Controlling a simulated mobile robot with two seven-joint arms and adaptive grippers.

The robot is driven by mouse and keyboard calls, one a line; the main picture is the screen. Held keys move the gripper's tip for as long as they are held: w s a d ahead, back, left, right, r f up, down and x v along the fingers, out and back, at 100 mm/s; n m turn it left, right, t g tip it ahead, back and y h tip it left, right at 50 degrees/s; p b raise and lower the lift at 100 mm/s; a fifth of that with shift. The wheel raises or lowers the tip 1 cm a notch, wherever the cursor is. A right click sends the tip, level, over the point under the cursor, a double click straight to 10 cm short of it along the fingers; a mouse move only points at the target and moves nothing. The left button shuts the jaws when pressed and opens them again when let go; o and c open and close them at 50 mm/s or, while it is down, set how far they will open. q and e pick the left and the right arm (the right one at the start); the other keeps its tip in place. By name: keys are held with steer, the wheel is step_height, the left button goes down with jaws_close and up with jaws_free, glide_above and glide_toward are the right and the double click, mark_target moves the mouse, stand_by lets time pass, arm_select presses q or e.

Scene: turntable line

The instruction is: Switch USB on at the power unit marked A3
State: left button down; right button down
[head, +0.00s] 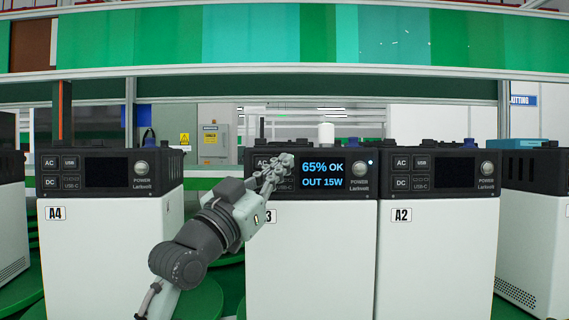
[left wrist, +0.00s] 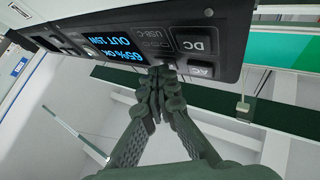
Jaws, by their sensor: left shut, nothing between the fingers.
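The power unit marked A3 (head: 325,255) stands in the middle of the head view. My arm covers part of its label, so only the "3" shows. Its screen (head: 322,175) is lit and reads "65% OK, OUT 15W"; it also shows in the left wrist view (left wrist: 115,48). A small blue light glows at the panel's upper right. My left gripper (head: 286,160) is shut and empty, its fingertips (left wrist: 165,72) at the panel beside the AC button (left wrist: 201,70). They cover the USB button's place; I cannot tell whether they touch it. My right gripper is out of view.
Unit A4 (head: 110,250) stands to the left and A2 (head: 437,250) close on the right, both with dark screens. More units stand at both edges. Green turntable discs (head: 205,300) lie below. A shelf beam (head: 300,70) crosses above.

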arm_select(q)
steer(key=shift+s, duration=0.75)
steer(key=shift+s+p, duration=0.1)
steer(key=shift+p, duration=0.25)
steer(key=s+p, duration=0.1)
steer(key=s, duration=0.3)
steer(key=shift+s, duration=0.4)
steer(key=shift+f, duration=0.1)
